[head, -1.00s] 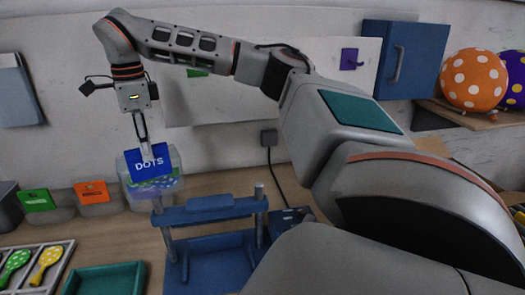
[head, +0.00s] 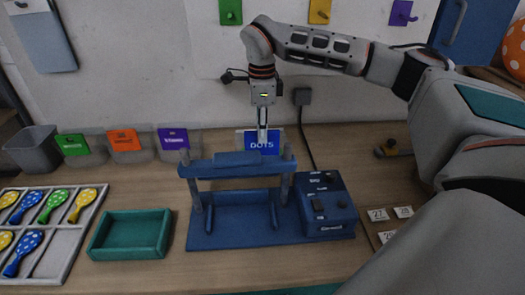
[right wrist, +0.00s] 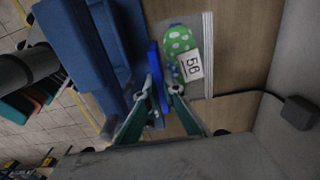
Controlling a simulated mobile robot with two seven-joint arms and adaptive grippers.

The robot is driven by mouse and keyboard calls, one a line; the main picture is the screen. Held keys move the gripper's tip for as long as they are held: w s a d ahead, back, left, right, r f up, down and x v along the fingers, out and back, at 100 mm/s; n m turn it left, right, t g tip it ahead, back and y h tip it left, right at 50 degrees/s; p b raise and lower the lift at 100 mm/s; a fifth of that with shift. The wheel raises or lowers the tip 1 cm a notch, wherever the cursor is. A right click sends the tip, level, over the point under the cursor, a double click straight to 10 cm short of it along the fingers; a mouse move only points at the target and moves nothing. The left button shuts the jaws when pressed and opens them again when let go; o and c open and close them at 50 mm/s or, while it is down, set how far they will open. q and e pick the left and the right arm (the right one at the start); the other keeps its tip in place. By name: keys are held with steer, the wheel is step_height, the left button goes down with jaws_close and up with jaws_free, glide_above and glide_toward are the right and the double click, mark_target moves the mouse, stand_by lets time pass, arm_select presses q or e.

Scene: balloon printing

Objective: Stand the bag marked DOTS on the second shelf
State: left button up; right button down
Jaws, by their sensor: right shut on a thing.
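The bag marked DOTS (head: 270,137) has a blue header card and is behind the blue press, whose crossbar hides its lower part. My right gripper (head: 262,140) points down from above and is shut on the header. In the right wrist view, the two fingers (right wrist: 158,90) close on the blue header, seen nearly edge-on. A green balloon with white dots (right wrist: 180,42) and a white tag with a number show beside it. I cannot tell whether the bag touches the table. My left gripper is not in view. I cannot make out the second shelf.
Bags with green (head: 73,145), orange (head: 124,140) and purple (head: 173,139) cards stand along the wall. A green tray (head: 130,235) and a balloon tray (head: 45,240) are at left. A cable hangs behind.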

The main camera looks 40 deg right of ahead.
mark_target(262, 151)
steer(key=shift+f, duration=3.3)
steer(key=c, duration=2.2)
jaws_free()
steer(key=shift+f, duration=0.15)
